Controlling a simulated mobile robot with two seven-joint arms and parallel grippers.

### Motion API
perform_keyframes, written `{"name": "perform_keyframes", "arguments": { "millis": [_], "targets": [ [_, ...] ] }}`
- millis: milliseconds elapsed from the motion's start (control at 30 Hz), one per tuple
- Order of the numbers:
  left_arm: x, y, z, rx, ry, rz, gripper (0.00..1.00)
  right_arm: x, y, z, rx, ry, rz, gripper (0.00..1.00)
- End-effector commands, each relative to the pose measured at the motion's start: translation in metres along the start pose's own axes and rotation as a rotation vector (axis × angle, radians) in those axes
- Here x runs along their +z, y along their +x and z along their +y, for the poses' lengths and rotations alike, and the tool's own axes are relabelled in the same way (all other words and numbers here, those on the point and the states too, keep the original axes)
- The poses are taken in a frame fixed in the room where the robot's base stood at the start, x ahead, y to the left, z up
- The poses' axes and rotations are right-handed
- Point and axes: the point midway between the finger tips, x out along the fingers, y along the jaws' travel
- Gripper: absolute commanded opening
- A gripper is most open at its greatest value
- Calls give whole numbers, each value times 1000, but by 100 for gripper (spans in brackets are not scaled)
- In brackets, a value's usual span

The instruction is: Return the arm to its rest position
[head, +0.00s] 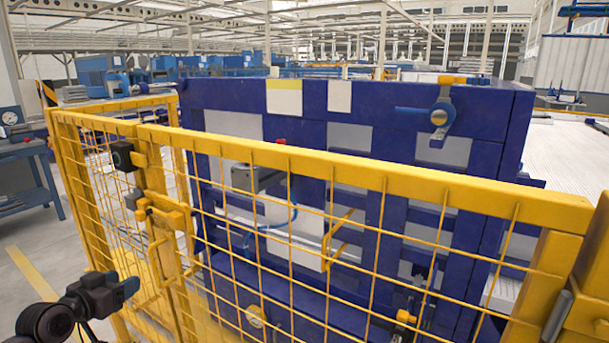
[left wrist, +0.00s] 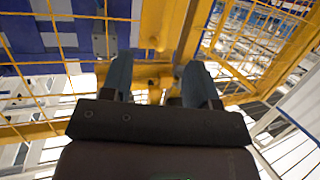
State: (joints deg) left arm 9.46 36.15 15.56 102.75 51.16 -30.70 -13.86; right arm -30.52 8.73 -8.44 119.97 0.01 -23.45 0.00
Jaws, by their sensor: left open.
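My left gripper (head: 130,287) is at the lower left of the head view, in front of the yellow mesh fence. Its dark arm comes in from the bottom left corner. In the left wrist view the two blue-grey fingers of the left gripper (left wrist: 160,80) stand apart, with nothing held between them. Behind them is yellow fence frame, and I cannot tell how far away it is. My right arm and gripper do not show.
The yellow mesh fence (head: 380,184) crosses the whole front, with a latch and handle (head: 160,258) near my left gripper. Behind it stands a large blue machine (head: 480,130). A workbench (head: 25,150) stands at the left edge. Grey floor with a yellow line lies at left.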

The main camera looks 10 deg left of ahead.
Motion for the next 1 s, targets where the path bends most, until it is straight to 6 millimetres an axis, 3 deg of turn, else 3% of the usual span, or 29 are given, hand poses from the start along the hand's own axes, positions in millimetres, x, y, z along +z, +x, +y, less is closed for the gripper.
{"name": "perform_keyframes", "arguments": {
  "millis": [267, 500, 700, 833, 1000],
  "targets": [
    [98, -45, 78, -59, 106, -87, 55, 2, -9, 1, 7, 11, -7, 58],
    [173, -117, 166, -64, 176, -169, 55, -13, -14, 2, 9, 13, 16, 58],
    [218, -181, 224, -52, 141, -266, 55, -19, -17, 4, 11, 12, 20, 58],
    [241, -211, 242, -54, 83, -329, 55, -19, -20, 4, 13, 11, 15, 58],
    [255, -230, 242, -68, 64, -370, 55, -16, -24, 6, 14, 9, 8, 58]
  ]
}}
